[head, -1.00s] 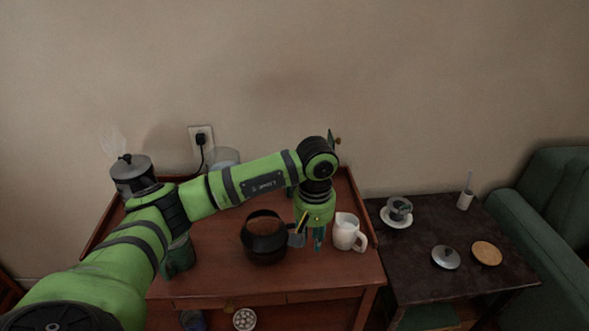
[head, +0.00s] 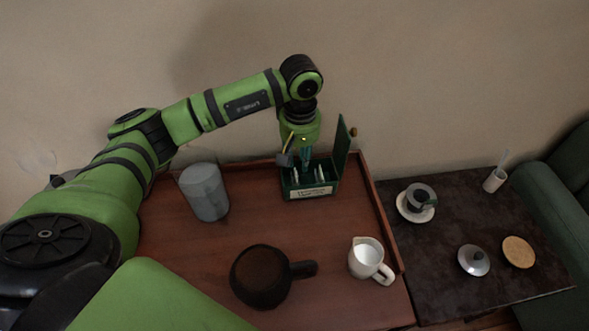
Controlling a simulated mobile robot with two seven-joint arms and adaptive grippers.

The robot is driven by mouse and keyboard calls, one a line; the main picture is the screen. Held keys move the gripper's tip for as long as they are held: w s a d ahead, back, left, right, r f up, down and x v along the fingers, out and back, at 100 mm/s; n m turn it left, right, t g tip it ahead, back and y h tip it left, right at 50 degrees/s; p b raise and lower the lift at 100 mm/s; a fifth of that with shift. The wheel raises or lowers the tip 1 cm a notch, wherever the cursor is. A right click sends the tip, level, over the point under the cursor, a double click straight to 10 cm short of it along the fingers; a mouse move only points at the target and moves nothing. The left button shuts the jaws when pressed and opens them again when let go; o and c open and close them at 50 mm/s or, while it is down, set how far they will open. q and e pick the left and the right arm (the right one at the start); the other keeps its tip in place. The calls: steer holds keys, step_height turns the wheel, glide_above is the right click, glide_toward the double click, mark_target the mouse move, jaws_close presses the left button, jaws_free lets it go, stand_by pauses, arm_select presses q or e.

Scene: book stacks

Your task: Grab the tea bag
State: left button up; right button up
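An open green box (head: 311,192) with its lid raised on the right stands at the back of the wooden table. Small pale items (head: 320,172) show inside, in what look like compartments; they may be tea bags, but they are too small to tell apart. My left gripper (head: 302,158) points down over the back left part of the box, its fingertips at or just inside the opening. The fingers overlap the dark interior, so I cannot tell whether they are apart or holding anything. My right gripper is not in view.
A dark pot (head: 259,277) and a white milk pitcher (head: 367,258) stand at the front of the wooden table (head: 225,245). A grey canister (head: 205,192) stands left of the box. A dark side table on the right holds a cup on a saucer (head: 414,203).

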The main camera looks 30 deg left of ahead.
mark_target(296, 181)
arm_select(q)
step_height(296, 181, down, 2)
steer(key=shift+s+p, duration=0.15)
steer(key=shift+p, duration=0.3)
step_height(296, 181, down, 3)
steer(key=shift+a+r+p, duration=0.15)
steer(key=shift+p, duration=0.2)
steer(key=shift+f, duration=0.55)
steer(key=c, duration=0.5)
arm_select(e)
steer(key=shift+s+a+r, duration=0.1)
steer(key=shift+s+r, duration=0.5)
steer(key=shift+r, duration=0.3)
